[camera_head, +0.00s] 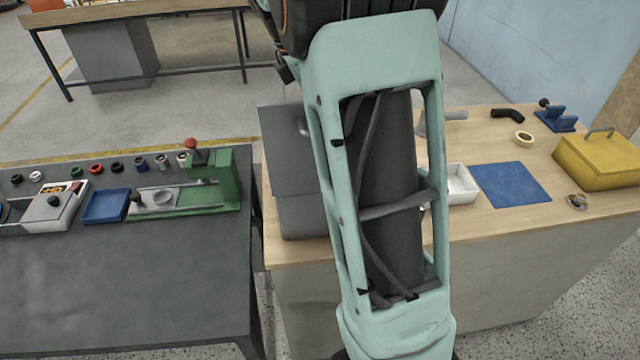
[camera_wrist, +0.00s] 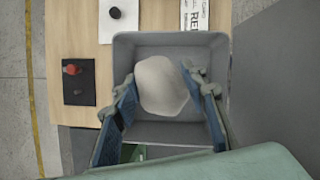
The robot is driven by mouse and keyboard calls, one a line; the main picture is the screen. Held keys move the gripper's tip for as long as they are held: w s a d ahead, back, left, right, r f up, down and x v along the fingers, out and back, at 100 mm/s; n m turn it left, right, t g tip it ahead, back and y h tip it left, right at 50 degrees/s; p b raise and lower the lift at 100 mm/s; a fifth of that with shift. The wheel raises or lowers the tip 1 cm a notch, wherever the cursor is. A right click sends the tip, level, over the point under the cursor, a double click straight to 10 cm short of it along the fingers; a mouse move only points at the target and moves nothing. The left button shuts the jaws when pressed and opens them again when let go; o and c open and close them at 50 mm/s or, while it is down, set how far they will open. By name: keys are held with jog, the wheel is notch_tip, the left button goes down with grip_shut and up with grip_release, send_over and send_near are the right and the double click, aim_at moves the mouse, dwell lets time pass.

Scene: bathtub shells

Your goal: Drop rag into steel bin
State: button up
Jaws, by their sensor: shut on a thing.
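A pale, off-white rounded bundle, which looks like the rag (camera_wrist: 162,86), sits between the two blue-padded fingers of my gripper (camera_wrist: 160,84) in the wrist view. My gripper is shut on it. Below it is an open grey square bin (camera_wrist: 172,39), which looks like the steel bin; the rag lies over its opening. The exact height above the bin floor is hard to tell. In the head view my arm hides the gripper and the rag. A grey metal box (camera_head: 299,215) on the wooden bench, probably the bin, is partly hidden behind my arm.
The wooden bench (camera_head: 585,222) also holds a white tray (camera_head: 462,185), a blue mat (camera_head: 510,184) and a yellow box (camera_head: 598,162). A dark table (camera_head: 120,275) at left carries a green fixture (camera_head: 222,180) and a blue tray (camera_head: 106,206). Its front is clear.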

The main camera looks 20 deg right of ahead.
jog(key=shift+f+b, duration=1.35)
jog(key=shift+f, duration=0.55)
jog(key=o, duration=1.1)
jog(key=v, duration=1.2)
jog(key=shift+w+r, duration=0.1)
